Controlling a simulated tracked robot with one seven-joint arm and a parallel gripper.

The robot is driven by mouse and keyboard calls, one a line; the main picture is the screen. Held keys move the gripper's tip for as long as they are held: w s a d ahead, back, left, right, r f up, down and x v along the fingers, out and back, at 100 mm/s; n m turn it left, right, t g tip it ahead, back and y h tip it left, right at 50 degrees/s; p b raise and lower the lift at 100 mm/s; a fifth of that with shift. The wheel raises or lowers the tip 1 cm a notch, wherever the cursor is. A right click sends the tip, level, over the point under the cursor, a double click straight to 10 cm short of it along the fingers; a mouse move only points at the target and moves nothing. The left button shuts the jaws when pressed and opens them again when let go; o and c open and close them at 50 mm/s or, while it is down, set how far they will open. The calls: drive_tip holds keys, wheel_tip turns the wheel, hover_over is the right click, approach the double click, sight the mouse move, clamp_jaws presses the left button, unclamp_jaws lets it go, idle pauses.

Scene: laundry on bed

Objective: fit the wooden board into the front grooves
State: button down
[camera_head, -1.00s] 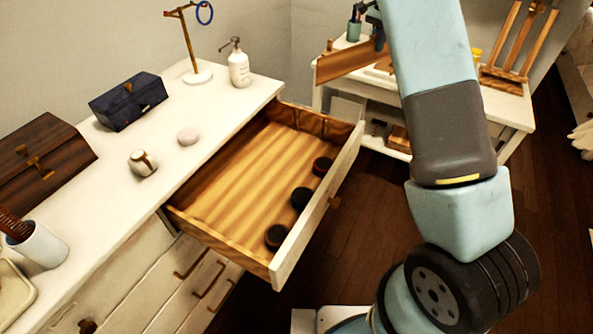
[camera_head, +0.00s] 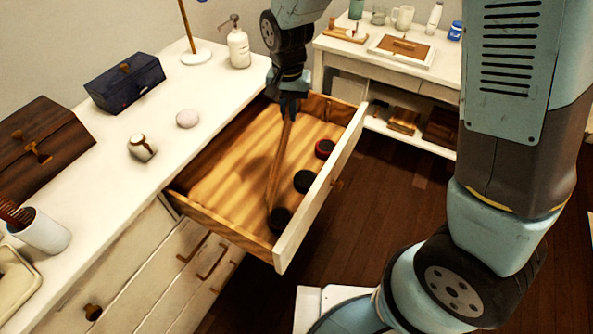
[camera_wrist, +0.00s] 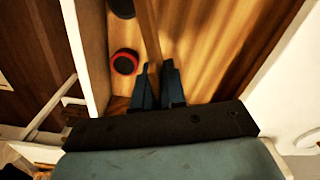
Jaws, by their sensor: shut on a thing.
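My gripper (camera_head: 289,104) is shut on the wooden board (camera_head: 279,160), a thin plank seen nearly edge-on, over the open drawer (camera_head: 325,201). In the wrist view the board (camera_wrist: 149,35) runs up between the fingers of my gripper (camera_wrist: 158,85). The board's near end is by the nearest dark round item (camera_head: 280,219); I cannot tell whether they touch. Two more round items, one dark (camera_head: 304,181) and one red-rimmed (camera_head: 325,149), lie along the drawer's front wall. The wrist view shows the red-rimmed one (camera_wrist: 125,62) left of the board. I cannot make out the grooves.
The white dresser top holds a dark blue box (camera_head: 124,83), a pump bottle (camera_head: 238,47), a pink round item (camera_head: 187,119) and a small jar (camera_head: 141,147). A white side table (camera_head: 384,73) stands behind. The drawer's left floor is clear.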

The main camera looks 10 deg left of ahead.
drive_tip(key=shift+s, duration=0.85)
drive_tip(key=shift+s+f+n, duration=0.25)
drive_tip(key=shift+s+n, duration=0.05)
wheel_tip(320, 180, down, 10)
drive_tip(key=shift+r, duration=0.2)
drive_tip(key=shift+f, duration=0.2)
drive_tip(key=c, duration=1.2)
unclamp_jaws()
